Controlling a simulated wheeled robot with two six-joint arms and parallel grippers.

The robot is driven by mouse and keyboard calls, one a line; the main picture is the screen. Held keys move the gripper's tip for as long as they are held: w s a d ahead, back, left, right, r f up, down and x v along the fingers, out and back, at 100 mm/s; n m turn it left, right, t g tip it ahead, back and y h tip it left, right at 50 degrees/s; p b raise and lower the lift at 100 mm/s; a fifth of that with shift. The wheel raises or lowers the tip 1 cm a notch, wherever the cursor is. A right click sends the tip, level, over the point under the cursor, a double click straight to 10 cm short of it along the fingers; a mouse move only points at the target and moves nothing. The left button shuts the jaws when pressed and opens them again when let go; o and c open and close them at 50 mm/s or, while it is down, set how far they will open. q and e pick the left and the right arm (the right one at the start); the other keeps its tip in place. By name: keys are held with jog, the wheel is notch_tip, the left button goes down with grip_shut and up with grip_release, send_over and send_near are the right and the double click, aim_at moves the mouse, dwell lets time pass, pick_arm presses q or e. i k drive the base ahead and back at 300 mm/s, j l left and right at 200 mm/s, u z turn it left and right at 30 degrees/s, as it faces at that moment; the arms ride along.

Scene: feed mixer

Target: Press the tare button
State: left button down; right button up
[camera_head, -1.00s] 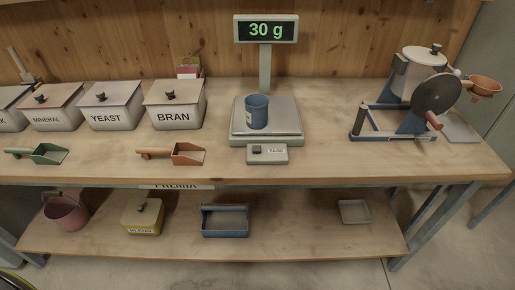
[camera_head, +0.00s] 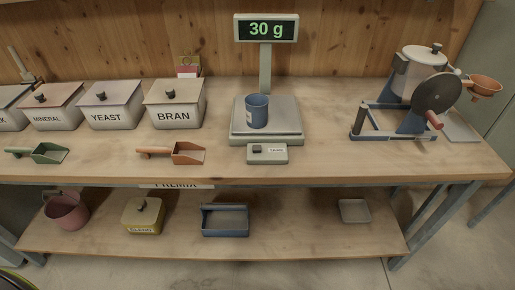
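The tare button (camera_head: 257,149) is a small dark square on a grey box (camera_head: 267,159) at the front of the scale, beside a label reading TARE. The scale's pan (camera_head: 283,122) holds a blue cup (camera_head: 256,111) standing upright at its left side. The display (camera_head: 266,29) on the post reads 30 g in green. Neither of my grippers shows in the head view.
Lidded bins, including BRAN (camera_head: 174,117) and YEAST (camera_head: 110,119), stand at the left. An orange scoop (camera_head: 184,153) and a green scoop (camera_head: 48,154) lie in front of them. A mixer (camera_head: 418,78) stands right. The bench front around the button is clear.

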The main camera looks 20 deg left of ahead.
aim_at(256, 148)
jog(key=i+l+u, duration=0.15)
jog(key=l, duration=0.2)
jog(key=i+l+u, duration=0.1)
jog(key=l, duration=0.25)
jog(key=i+l+u, duration=0.15)
jog(key=l, duration=0.2)
jog(key=i+l+u, duration=0.15)
jog(key=l, duration=0.25)
jog(key=l+u, duration=0.15)
jog(key=l, duration=0.25)
